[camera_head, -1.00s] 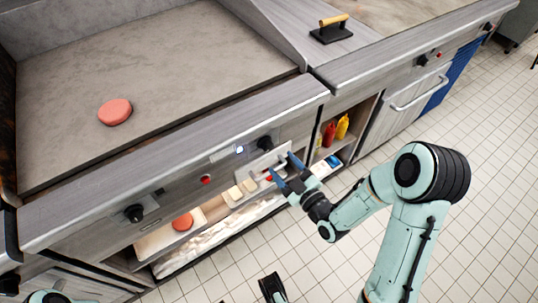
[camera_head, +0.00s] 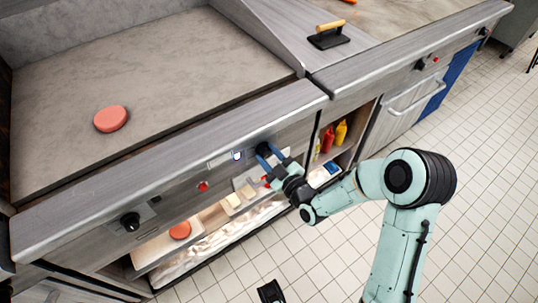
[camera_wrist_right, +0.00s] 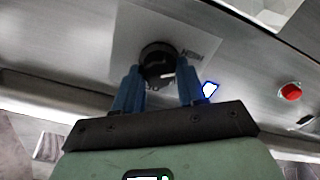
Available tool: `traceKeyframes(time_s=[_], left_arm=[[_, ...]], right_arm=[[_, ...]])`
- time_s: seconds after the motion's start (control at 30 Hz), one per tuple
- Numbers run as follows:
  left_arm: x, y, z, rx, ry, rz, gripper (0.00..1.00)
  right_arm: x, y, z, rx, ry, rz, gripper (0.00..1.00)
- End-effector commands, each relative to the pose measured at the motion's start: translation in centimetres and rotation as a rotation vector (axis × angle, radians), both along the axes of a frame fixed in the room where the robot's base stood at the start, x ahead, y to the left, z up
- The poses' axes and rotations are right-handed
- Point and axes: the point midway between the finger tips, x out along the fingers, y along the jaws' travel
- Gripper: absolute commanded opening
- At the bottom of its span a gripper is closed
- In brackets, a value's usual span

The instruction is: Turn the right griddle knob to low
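The right griddle knob (camera_head: 263,149) is a round black knob on the griddle's front panel, partly hidden by my right gripper in the head view. In the right wrist view the knob (camera_wrist_right: 158,60) sits ahead, between the tips of the two blue fingers, with a small pale mark at its lower right. My right gripper (camera_head: 270,152) is open, its fingers apart on either side of the knob; I cannot tell whether they touch it. The lit display (camera_head: 238,155) is just left of the knob.
A red button (camera_head: 203,186) and another black knob (camera_head: 130,221) are further left on the panel. A patty (camera_head: 111,118) lies on the griddle plate (camera_head: 165,60). Below is an open shelf with trays (camera_head: 160,250); red and yellow bottles (camera_head: 328,138) stand to the right. The tiled floor is clear.

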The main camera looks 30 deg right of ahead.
Motion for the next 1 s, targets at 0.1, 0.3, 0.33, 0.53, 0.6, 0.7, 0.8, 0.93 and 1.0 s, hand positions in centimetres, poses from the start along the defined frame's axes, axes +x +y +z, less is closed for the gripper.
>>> traceKeyframes(time_s=[0.1, 0.3, 0.33, 0.53, 0.6, 0.7, 0.8, 0.93, 1.0], left_arm=[[-0.01, -0.01, -0.01, 0.000, 0.000, 0.000, 0.43], [0.00, 0.00, -0.04, 0.000, 0.000, 0.000, 0.43], [0.02, 0.01, -0.05, 0.000, 0.000, 0.000, 0.43], [0.21, 0.11, -0.23, 0.002, -0.005, 0.003, 0.43], [0.32, 0.16, -0.31, 0.004, -0.008, 0.004, 0.43], [0.48, 0.24, -0.44, 0.006, -0.013, 0.005, 0.43], [0.64, 0.32, -0.55, 0.008, -0.017, 0.007, 0.43], [0.79, 0.40, -0.64, 0.011, -0.021, 0.009, 0.43], [0.85, 0.43, -0.67, 0.012, -0.023, 0.009, 0.43]], right_arm=[[0.10, 0.00, 0.12, -0.001, -0.004, 0.000, 0.10], [0.13, -0.01, 0.17, 0.013, -0.005, 0.000, 0.10], [0.14, -0.01, 0.17, 0.019, -0.004, 0.000, 0.10], [0.16, -0.05, 0.23, 0.098, 0.001, -0.001, 0.10], [0.18, -0.04, 0.26, 0.144, 0.002, 0.000, 0.10], [0.20, -0.04, 0.31, 0.224, 0.008, 0.001, 0.10], [0.22, -0.10, 0.32, 0.315, 0.015, 0.001, 0.10], [0.24, -0.12, 0.37, 0.438, 0.024, 0.002, 0.10], [0.24, -0.13, 0.38, 0.504, 0.029, 0.002, 0.10]])
